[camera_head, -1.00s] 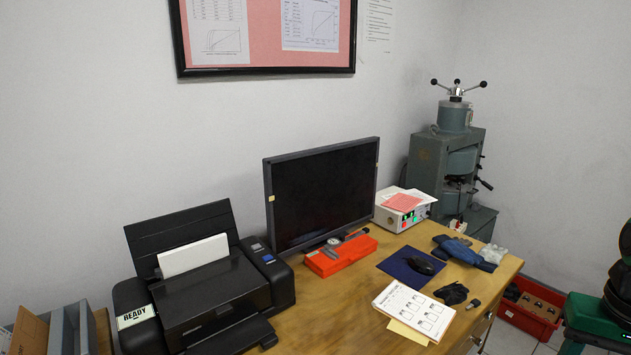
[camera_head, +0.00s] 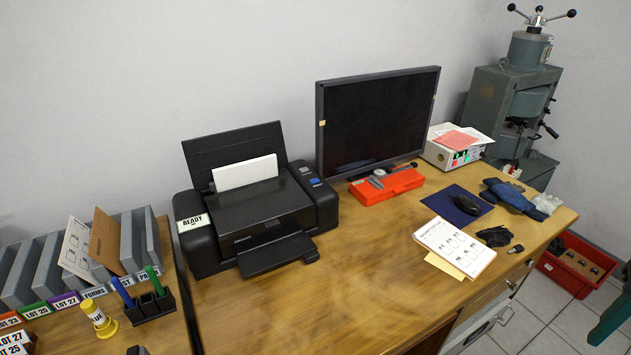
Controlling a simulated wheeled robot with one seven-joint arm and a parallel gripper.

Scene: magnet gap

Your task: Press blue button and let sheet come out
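A black printer (camera_head: 262,215) stands on the left part of the wooden desk. A small blue button (camera_head: 314,182) sits on the right side of its top, near a grey one. White paper (camera_head: 245,172) stands in the rear feeder. The front output tray (camera_head: 277,254) is folded out and no sheet lies on it. My gripper is not in view.
The desk front is clear.

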